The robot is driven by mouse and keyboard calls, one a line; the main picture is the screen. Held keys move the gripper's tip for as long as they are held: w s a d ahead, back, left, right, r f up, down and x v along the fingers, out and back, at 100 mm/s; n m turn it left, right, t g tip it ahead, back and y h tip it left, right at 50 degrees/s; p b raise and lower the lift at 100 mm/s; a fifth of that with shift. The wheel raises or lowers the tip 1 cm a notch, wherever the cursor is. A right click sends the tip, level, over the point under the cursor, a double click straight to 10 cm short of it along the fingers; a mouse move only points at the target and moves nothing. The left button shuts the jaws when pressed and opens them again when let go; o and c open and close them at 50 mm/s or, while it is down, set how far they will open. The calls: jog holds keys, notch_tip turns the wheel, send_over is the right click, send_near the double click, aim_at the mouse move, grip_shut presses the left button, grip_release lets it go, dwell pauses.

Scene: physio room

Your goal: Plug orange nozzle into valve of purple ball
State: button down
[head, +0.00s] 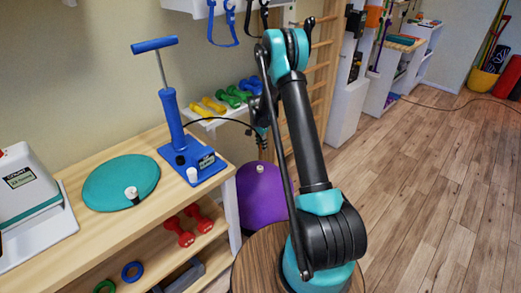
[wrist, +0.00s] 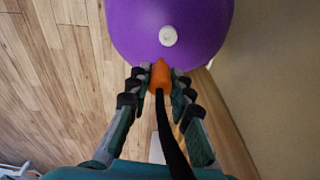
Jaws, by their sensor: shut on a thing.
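The purple ball (head: 262,200) stands on the floor beyond the end of the wooden bench in the head view, partly hidden by my arm. Its pale round valve (head: 260,168) shows near the top. In the wrist view the ball (wrist: 130,35) fills the top, with the valve (wrist: 168,36) facing me. My gripper (wrist: 160,78) is shut on the orange nozzle (wrist: 160,75), with its black hose trailing back toward the camera. The nozzle points at the ball, just below the valve in the picture. Whether its tip touches the ball I cannot tell.
A blue hand pump (head: 175,125) stands on the wooden bench (head: 100,225) beside a teal disc (head: 120,182). Coloured dumbbells lie on a shelf behind and on the lower shelf. The wooden floor (head: 450,190) at right is clear.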

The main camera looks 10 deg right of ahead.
jog(key=shift+w+a+f+m, duration=0.15)
jog(key=shift+f+m, duration=0.2)
jog(key=shift+f, duration=1.25)
jog(key=shift+w+a+f+m, duration=0.1)
jog(key=shift+w+f+m, duration=0.15)
jog(key=shift+f, duration=1.4)
jog(key=shift+w+a+f+m, duration=0.1)
jog(key=shift+f+m, duration=0.3)
jog(key=shift+f, duration=1.2)
jog(key=shift+a+f, duration=0.1)
jog(key=shift+f, duration=1.35)
jog(key=c, duration=1.3)
grip_release()
jog(key=shift+o, duration=0.2)
notch_tip(320, 180, up, 7)
jog(key=shift+r, duration=0.1)
